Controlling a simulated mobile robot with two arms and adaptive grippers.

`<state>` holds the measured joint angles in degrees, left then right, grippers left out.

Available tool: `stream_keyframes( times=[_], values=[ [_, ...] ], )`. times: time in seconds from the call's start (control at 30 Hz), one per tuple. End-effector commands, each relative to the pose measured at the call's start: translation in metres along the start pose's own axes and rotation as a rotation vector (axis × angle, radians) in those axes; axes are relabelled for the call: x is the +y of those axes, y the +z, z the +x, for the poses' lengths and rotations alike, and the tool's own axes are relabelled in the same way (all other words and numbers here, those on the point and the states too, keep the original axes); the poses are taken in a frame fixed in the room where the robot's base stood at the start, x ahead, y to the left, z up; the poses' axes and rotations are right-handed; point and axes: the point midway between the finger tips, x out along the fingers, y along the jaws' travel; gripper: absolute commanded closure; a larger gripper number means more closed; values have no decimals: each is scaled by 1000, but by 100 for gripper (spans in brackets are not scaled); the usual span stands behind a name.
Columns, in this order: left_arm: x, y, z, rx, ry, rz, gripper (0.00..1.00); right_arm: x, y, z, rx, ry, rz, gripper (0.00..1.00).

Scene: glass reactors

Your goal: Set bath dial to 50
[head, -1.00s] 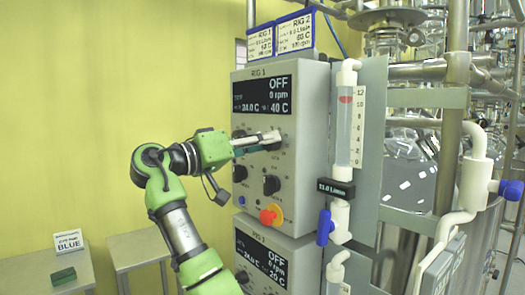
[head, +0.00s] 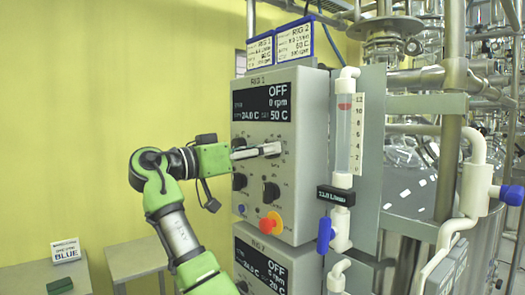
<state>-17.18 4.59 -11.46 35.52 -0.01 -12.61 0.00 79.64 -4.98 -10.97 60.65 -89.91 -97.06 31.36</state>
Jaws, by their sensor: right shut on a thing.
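The RIG 1 control box (head: 310,140) stands at the centre of the head view. Its display (head: 263,104) reads OFF, 0 rpm, 24.0 C and a second value of 50 C. My right gripper (head: 270,149) is shut on the bath dial at the upper right of the knob area. The fingers cover most of that dial. Other black knobs (head: 270,191) sit below and to the left of it. My left gripper is not in view.
A red-orange knob on yellow (head: 269,223) and a small blue button sit low on the box. A flow tube (head: 345,135) and blue-handled valve (head: 325,231) stand close at the right. A RIG 2 box (head: 262,265) is below. Two small tables are at the lower left.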

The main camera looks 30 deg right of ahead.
Motion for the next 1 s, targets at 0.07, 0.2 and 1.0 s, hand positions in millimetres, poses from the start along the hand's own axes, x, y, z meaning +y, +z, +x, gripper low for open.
stream_keyframes(
  times=[0.07, 0.2, 1.0],
  values=[
    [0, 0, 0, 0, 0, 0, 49, -1, 4, 0, -9, 1, -5, 94],
    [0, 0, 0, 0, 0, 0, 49, -1, 4, 0, -9, 1, -6, 64],
    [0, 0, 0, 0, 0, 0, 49, -1, 1, -70, -2, -3, -5, 55]
  ],
)
